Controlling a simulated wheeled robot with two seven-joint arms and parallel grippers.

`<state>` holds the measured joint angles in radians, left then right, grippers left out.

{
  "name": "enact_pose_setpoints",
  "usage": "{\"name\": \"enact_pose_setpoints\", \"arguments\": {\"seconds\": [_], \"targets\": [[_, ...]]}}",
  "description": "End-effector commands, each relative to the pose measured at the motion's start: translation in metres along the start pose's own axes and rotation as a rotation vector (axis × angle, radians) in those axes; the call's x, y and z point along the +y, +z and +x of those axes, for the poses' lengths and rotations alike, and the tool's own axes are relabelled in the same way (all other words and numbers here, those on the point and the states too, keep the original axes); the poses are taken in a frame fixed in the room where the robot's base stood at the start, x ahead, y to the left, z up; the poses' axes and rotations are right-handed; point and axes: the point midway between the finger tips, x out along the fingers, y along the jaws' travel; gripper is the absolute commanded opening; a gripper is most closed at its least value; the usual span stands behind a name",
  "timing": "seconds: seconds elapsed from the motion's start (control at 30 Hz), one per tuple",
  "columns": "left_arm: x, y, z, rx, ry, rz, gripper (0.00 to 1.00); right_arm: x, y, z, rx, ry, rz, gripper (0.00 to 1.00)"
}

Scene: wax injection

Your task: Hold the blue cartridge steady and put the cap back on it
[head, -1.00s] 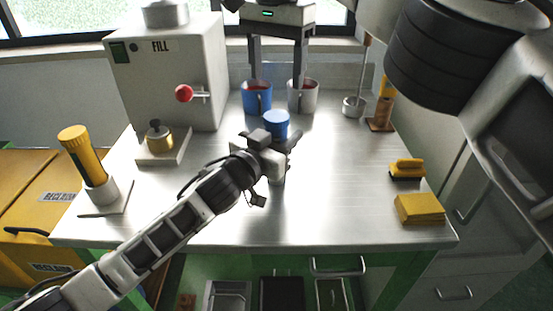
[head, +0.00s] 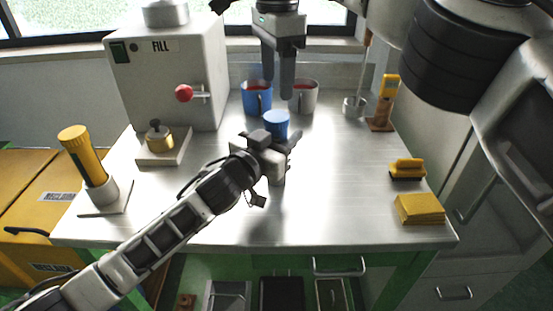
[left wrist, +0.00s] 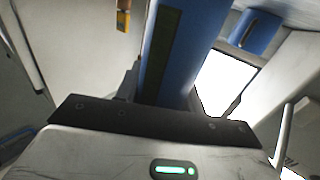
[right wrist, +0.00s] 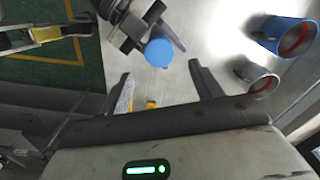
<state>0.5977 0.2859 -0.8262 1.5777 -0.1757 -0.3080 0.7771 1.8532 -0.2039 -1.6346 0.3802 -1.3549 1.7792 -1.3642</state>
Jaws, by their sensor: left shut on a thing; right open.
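The blue cartridge (head: 276,122) stands upright near the middle of the table. My left gripper (head: 277,146) is shut around it below its top. Its blue side with a dark strip fills the middle of the left wrist view (left wrist: 183,45). In the right wrist view its round blue top (right wrist: 158,52) looks smooth and closed; I cannot make out a separate cap. My right gripper (head: 278,88) is open and empty, pointing down above and behind the cartridge. Its two fingers (right wrist: 163,88) show apart in the right wrist view, with nothing between them.
A blue mug (head: 257,98) and a grey mug (head: 304,97) stand behind the cartridge. The FILL machine (head: 165,75) with a red knob is at left, near a brass weight (head: 158,137) and yellow torch (head: 82,153). A yellow brush (head: 407,168) and block (head: 419,209) lie right. The front middle is clear.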

Motion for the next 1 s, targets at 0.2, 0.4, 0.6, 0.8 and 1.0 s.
{"name": "enact_pose_setpoints", "arguments": {"seconds": [0.2,0.4,0.6,0.8,1.0], "targets": [[0.0,0.001,0.0,-0.002,0.0,0.0,0.0,0.001,0.0,0.035,-0.001,0.005,-0.003,0.64],[0.0,0.001,0.0,-0.002,0.0,0.0,0.0,0.001,0.0,0.059,-0.002,0.003,0.0,0.64],[0.0,0.001,0.0,-0.002,0.0,0.0,0.0,0.001,0.0,0.069,-0.001,0.003,0.0,0.64],[0.0,0.001,0.0,-0.001,0.0,0.0,0.0,0.001,0.0,0.069,-0.001,0.002,0.0,0.64],[0.0,0.001,0.0,-0.002,0.0,0.0,0.0,0.001,0.0,0.069,-0.001,0.002,-0.001,0.23]]}}
